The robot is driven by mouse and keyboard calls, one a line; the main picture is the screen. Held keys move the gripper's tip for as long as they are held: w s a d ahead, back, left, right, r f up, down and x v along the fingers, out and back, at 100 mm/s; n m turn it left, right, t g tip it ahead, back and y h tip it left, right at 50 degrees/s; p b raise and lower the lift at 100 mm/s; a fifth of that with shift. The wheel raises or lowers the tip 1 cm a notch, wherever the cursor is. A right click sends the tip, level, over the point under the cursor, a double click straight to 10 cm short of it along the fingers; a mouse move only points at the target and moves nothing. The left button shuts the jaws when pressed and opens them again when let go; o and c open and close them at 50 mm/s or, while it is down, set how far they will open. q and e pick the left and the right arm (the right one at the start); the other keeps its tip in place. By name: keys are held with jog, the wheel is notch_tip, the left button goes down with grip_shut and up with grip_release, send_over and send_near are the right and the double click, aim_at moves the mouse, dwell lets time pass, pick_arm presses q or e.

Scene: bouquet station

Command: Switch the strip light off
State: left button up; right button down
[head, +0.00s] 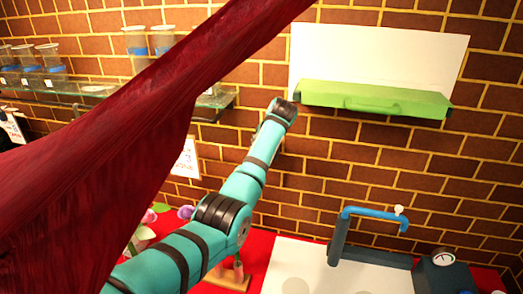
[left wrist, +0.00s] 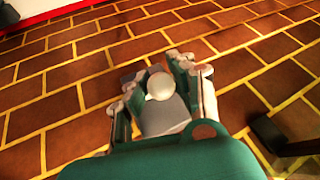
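A long green housing (head: 375,99) with a bar handle is mounted on the wall before a bright white panel (head: 390,55). I cannot tell whether it is the strip light. My left arm reaches up to the wall, its end just below and left of the housing; the gripper is mostly hidden there. In the left wrist view my left gripper (left wrist: 160,76) has its fingers apart, facing the brick wall. A grey piece (left wrist: 165,118) with a white round knob (left wrist: 160,86) shows between the fingers, possibly a switch. I cannot tell whether they touch. My right gripper is not in view.
A large dark red sheet (head: 90,160) hides much of the left side. A shelf (head: 60,88) holds several beakers. Below are a blue tap (head: 375,213), a gauge (head: 443,258) and a red counter (head: 255,262). A dark bracket (left wrist: 275,138) is beside the gripper.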

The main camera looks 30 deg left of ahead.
pick_arm(q)
jog(key=o, duration=0.4)
jog(key=shift+w+a+r, duration=0.15)
jog(key=shift+r, duration=0.45)
jog(key=shift+o, duration=0.5)
jog(key=shift+f, duration=0.25)
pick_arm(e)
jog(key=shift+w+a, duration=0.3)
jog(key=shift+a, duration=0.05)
pick_arm(q)
jog(key=shift+r, duration=0.1)
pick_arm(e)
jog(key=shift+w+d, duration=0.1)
pick_arm(q)
jog(key=shift+d+r, duration=0.25)
jog(key=shift+d, duration=0.05)
jog(key=v, duration=1.1)
jog(key=shift+s, duration=0.3)
